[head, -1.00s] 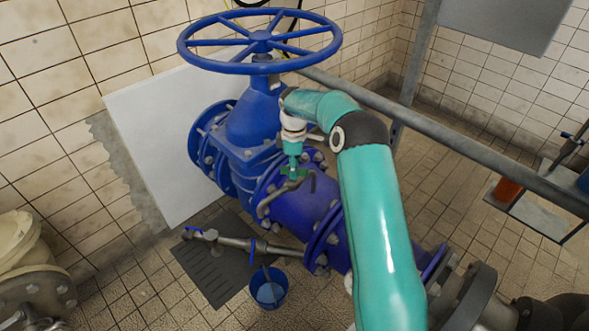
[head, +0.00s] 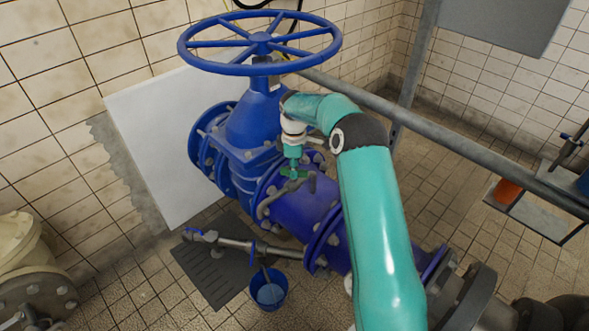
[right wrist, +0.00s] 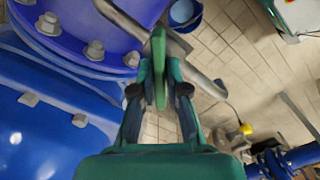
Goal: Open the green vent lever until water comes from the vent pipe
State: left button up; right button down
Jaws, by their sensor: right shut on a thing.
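The green vent lever (head: 289,173) sits on a small grey vent pipe (head: 264,208) on top of the blue pipe (head: 305,205). My right gripper (head: 292,166) reaches down to it from above. In the right wrist view, the fingers of my right gripper (right wrist: 159,92) are closed on both sides of the green lever (right wrist: 158,66), with the grey vent pipe (right wrist: 192,72) beyond it. The vent pipe curves down along the blue pipe. I see no clear water stream from it. My left gripper is not in view.
A large blue handwheel (head: 262,42) stands above the valve, behind my right gripper. A grey railing (head: 440,145) runs behind my right arm. A blue bucket (head: 268,290) stands on the floor beside a dark mat (head: 207,270), below a side pipe (head: 240,243).

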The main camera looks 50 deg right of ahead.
jog(key=shift+f+m, duration=0.2)
jog(key=shift+m, duration=0.1)
jog(key=m+p, duration=0.1)
jog(key=m, duration=0.2)
jog(key=shift+s+f+p, duration=0.1)
jog(key=shift+p, duration=0.3)
jog(key=shift+f+m+g+p, duration=0.1)
jog(key=shift+m+g+p, duration=0.4)
jog(key=shift+m, duration=1.7)
jog(key=c, duration=1.2)
grip_release()
jog(key=shift+o, duration=0.2)
